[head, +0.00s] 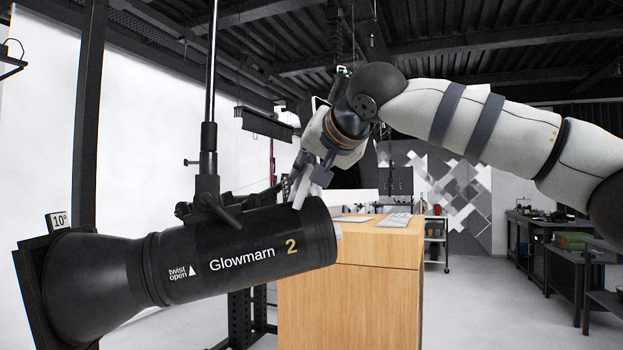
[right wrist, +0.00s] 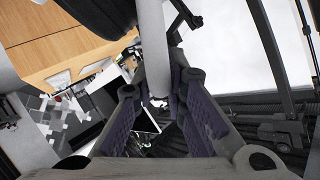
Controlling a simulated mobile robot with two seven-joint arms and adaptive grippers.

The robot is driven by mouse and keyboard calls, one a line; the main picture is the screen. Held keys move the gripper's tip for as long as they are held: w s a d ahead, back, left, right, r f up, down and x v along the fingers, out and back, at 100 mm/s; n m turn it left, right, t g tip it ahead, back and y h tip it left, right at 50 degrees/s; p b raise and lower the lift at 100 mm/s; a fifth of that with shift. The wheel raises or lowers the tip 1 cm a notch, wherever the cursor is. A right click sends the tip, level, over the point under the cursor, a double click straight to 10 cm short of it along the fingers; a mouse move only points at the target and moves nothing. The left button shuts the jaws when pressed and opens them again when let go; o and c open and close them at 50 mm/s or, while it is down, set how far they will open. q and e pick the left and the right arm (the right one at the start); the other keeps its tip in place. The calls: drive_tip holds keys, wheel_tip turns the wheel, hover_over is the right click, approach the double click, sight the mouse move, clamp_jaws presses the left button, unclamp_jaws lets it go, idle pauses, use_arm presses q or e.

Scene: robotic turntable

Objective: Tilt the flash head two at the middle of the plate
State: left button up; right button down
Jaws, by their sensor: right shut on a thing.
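Flash head two (head: 235,255) is a black cylinder marked "Glowmarn 2". It hangs from a black vertical pole and slants, its wide reflector end (head: 90,285) low at the left and its rear end higher at the right. My right gripper (head: 305,186) is at the top of the rear end, shut on a light grey bar there. The right wrist view shows this grey bar (right wrist: 152,45) between the purple-padded fingers (right wrist: 160,98). The dark body (right wrist: 105,15) shows at that view's top edge. My left gripper is out of view. I see no plate.
A "10°" tag (head: 59,220) sits by the reflector's front. The black pole (head: 209,120) rises above the head. Open floor (head: 470,310) lies to the right, with a dark workbench (head: 565,255) beyond.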

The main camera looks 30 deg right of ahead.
drive_tip(key=c, duration=1.6)
unclamp_jaws()
drive_tip(key=shift+a+r, duration=0.1)
drive_tip(key=shift+r, duration=0.2)
drive_tip(key=shift+c, duration=0.2)
drive_tip(key=shift+f, duration=0.15)
drive_tip(key=v, duration=1.2)
